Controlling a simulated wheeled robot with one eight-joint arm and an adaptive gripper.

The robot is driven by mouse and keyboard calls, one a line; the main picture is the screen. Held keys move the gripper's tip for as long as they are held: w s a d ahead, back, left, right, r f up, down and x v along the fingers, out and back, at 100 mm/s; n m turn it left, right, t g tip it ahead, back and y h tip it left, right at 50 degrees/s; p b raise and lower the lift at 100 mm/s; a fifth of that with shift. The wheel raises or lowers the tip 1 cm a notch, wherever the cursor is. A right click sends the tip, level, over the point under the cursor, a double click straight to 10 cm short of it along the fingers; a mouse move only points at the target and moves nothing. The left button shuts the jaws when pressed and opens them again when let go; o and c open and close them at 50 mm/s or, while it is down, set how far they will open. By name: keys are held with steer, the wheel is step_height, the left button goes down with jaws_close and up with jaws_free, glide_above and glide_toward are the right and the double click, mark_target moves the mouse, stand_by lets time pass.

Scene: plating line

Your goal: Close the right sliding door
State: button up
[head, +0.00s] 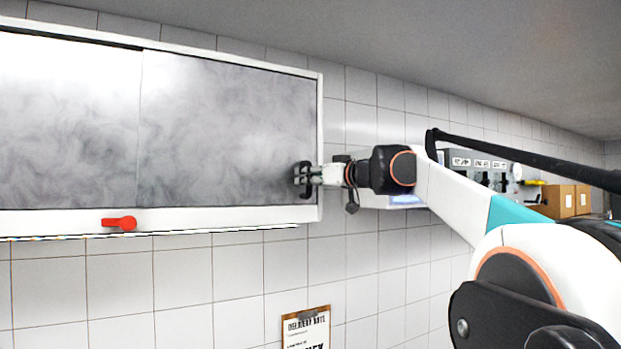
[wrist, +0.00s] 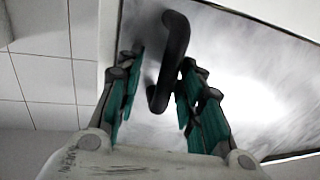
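The right sliding door (head: 225,125) is a smoky grey panel in a white wall cabinet. In the head view it spans from a seam near the cabinet's middle to the right side of the frame. Its black bar handle (wrist: 172,62) shows in the wrist view, between the two teal-padded fingers of my gripper (wrist: 160,85). The fingers are apart, with a clear gap on the left side of the handle; the right finger is close to it, and contact cannot be told.
The left door (head: 68,120) is a similar, paler panel. A red lever (head: 120,223) sits on the cabinet's lower rail. A clipboard (head: 306,328) hangs below. Grey equipment (head: 480,172) and cardboard boxes (head: 560,201) stand farther right. The tiled wall below the cabinet is mostly bare.

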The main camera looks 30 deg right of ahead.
steer(key=s+d, duration=0.1)
steer(key=s, duration=0.6)
steer(key=shift+s+d, duration=0.2)
steer(key=shift+d, duration=0.1)
